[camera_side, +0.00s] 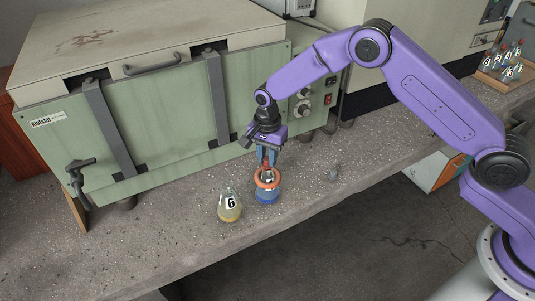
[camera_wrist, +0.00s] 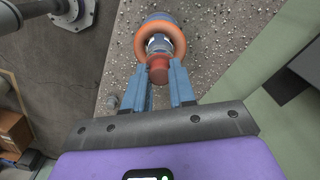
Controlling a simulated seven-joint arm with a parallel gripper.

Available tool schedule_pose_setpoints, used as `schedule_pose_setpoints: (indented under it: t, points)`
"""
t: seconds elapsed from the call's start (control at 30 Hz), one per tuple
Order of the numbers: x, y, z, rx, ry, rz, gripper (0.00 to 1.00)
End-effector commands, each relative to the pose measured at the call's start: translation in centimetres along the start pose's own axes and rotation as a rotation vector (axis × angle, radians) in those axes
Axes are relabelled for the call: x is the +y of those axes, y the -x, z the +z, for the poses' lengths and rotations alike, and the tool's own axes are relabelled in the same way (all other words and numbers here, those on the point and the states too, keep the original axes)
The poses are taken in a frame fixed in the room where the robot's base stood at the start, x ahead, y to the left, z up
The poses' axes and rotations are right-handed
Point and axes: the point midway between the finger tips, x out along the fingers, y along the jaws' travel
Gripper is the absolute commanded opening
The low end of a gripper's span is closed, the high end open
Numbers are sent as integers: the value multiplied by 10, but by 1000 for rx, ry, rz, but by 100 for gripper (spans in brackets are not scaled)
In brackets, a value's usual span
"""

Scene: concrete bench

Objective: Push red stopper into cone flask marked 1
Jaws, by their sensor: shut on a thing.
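The red stopper (camera_wrist: 159,75) is between the blue fingers of my gripper (camera_wrist: 160,66), which is shut on it. In the side view my gripper (camera_side: 267,160) points down over a cone flask (camera_side: 267,196) with blue liquid and an orange ring (camera_side: 267,179) around its neck. In the wrist view the stopper is in line with this flask's glass neck (camera_wrist: 158,43), inside the orange ring (camera_wrist: 181,40). I cannot tell how far the stopper is in the mouth. No number shows on this flask. Another cone flask (camera_side: 230,209), with yellow liquid, is marked 6.
A small grey piece (camera_side: 333,175) lies on the concrete bench (camera_side: 180,235) to the right of the flasks. A large green oven (camera_side: 160,115) stands close behind. A rack of several small bottles (camera_side: 505,65) is at the far right. The bench's front edge is near the flasks.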

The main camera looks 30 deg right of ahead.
Motion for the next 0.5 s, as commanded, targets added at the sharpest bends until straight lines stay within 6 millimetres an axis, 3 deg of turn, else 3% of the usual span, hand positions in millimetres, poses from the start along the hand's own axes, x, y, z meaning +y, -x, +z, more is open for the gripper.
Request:
schedule_pose_setpoints:
  t: [0.47,0.5]
  points:
    - [0,-4,0,0,0,0,0]
    - [0,-4,0,0,0,0,28]
